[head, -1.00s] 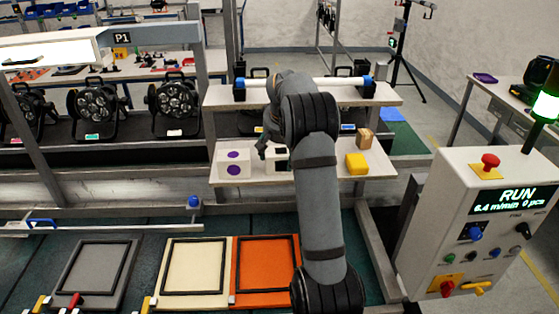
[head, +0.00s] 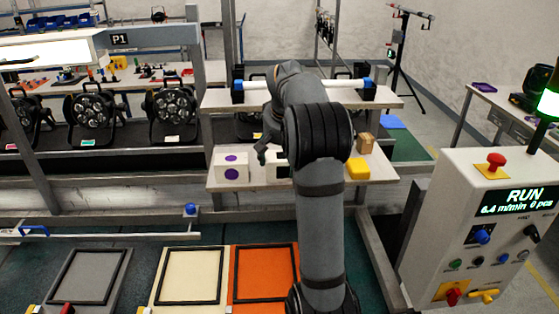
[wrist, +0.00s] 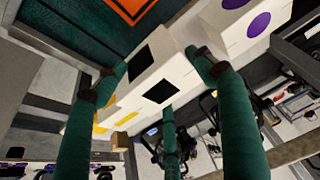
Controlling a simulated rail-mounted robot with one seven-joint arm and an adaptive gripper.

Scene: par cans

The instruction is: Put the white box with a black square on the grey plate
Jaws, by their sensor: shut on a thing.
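The white box with black squares (wrist: 152,82) sits between my green fingers in the wrist view, with two black faces showing. My gripper (wrist: 160,88) is shut on it, with fingers on both sides and a third below. In the head view this box (head: 271,172) is at the lower shelf, mostly hidden behind my arm and gripper (head: 266,150); I cannot tell whether it is clear of the shelf. The grey plate (head: 62,274), with a black square frame, lies bare at the lower left, well away from my gripper.
A white box with purple dots (head: 231,170) stands just left of the gripped box. Cream (head: 190,275) and orange (head: 264,272) plates lie right of the grey one. A blue-white bar (head: 222,92) crosses the upper shelf.

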